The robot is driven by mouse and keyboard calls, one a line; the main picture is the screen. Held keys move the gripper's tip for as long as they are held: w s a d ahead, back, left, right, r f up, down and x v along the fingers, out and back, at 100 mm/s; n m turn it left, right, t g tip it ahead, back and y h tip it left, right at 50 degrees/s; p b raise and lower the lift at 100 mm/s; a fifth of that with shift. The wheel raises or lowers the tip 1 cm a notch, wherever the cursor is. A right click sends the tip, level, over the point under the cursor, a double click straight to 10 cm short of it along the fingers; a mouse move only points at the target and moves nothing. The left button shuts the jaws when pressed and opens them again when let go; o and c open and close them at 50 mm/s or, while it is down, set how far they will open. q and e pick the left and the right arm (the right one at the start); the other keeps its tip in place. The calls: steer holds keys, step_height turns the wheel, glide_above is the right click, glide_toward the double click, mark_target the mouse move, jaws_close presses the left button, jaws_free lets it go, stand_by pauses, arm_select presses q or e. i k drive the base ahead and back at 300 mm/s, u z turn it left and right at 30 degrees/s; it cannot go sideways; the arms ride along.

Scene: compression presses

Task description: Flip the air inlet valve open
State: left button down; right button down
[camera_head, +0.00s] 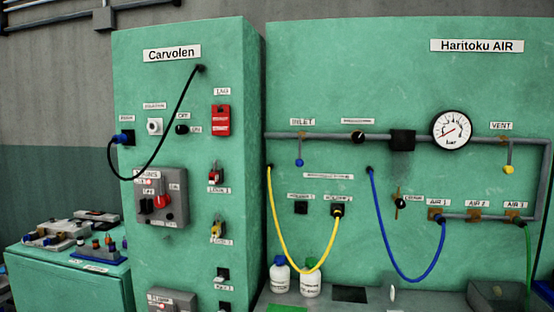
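The air inlet valve (299,161) is on the grey pipe under the "INLET" label (302,122), on the "Haritoku AIR" panel. Its short lever hangs straight down from the pipe and ends in a blue knob. A similar vent valve with a yellow knob (508,169) hangs down under the "VENT" label at the right. The pressure gauge (452,131) sits on the pipe between them; its reading is too small to tell. Neither of my grippers is in view.
A yellow hose (278,232) and a blue hose (384,238) loop in front of the panel below the pipe. Two white bottles (280,277) stand on the ledge. The "Carvolen" cabinet (190,110) is at the left. The space around the inlet lever looks clear.

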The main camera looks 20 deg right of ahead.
mark_target(299, 162)
steer(key=z, duration=0.15)
steer(key=i, duration=0.9)
steer(key=u, duration=0.15)
steer(key=k, duration=0.85)
steer(key=z, duration=0.2)
steer(key=i, duration=0.9)
steer(key=u, duration=0.1)
